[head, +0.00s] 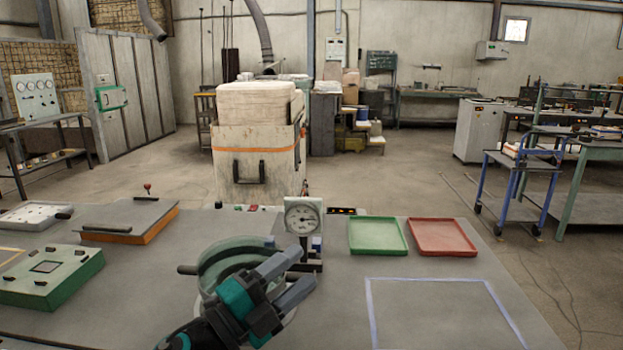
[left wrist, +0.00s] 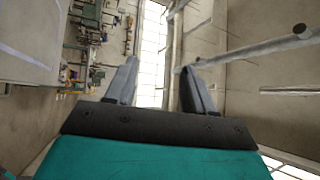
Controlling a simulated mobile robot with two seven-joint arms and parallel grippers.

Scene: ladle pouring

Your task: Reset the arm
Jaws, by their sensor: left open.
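My left gripper (head: 292,275) comes in from the lower left in the head view. It hangs in front of a round grey-green device (head: 225,257) on the table and hides part of it. Its two grey fingers are apart with nothing between them. In the left wrist view the open fingers (left wrist: 158,88) point away from the table toward the room's wall and ceiling. My right gripper is in neither view. No ladle can be made out.
A dial gauge (head: 302,217) stands just behind the left gripper. A green tray (head: 377,236) and a red tray (head: 441,237) lie to its right. A taped outline (head: 445,281) marks bare table at the front right. A green box (head: 52,277) is at the left.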

